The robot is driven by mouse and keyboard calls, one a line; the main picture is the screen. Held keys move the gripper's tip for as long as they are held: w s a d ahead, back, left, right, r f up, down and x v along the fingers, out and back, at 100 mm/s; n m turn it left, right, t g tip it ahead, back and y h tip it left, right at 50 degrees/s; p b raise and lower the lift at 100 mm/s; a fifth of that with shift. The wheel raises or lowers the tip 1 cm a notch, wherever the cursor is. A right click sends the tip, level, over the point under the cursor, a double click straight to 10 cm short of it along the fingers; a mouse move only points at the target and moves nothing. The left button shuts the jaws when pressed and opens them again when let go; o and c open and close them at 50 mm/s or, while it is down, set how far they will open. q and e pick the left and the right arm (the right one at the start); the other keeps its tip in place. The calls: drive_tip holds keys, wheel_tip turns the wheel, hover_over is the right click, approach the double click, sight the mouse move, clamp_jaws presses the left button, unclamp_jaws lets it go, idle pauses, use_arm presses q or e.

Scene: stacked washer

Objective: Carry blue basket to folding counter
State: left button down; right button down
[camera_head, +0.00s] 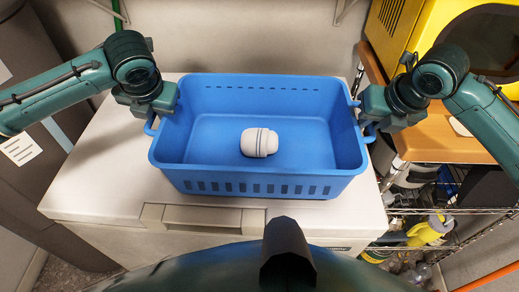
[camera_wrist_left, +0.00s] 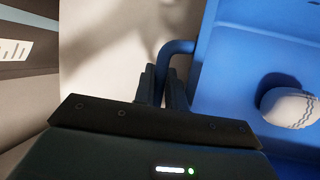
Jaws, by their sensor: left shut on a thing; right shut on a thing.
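The blue basket (camera_head: 259,180) is a rectangular plastic tub with slotted sides, over a white top surface in the head view. A white rounded item with dark stripes (camera_head: 259,142) lies inside it. My left gripper (camera_head: 157,115) is shut on the basket's left handle. In the left wrist view its two dark fingers (camera_wrist_left: 165,88) close around the blue handle loop (camera_wrist_left: 178,47). My right gripper (camera_head: 370,120) is shut on the right handle. I cannot tell whether the basket rests on the surface or is slightly above it. I cannot identify the folding counter with certainty.
A white cabinet or machine top (camera_head: 105,185) lies under the basket, with a wall close behind. On the right stand a yellow appliance (camera_head: 405,25) on a wooden top (camera_head: 440,138) and a wire shelf (camera_head: 450,190) with items. A dark grey unit (camera_head: 35,190) stands at the left.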

use_arm(q)
drive_tip(key=shift+r, duration=0.15)
use_arm(e)
drive_tip(key=shift+r, duration=0.15)
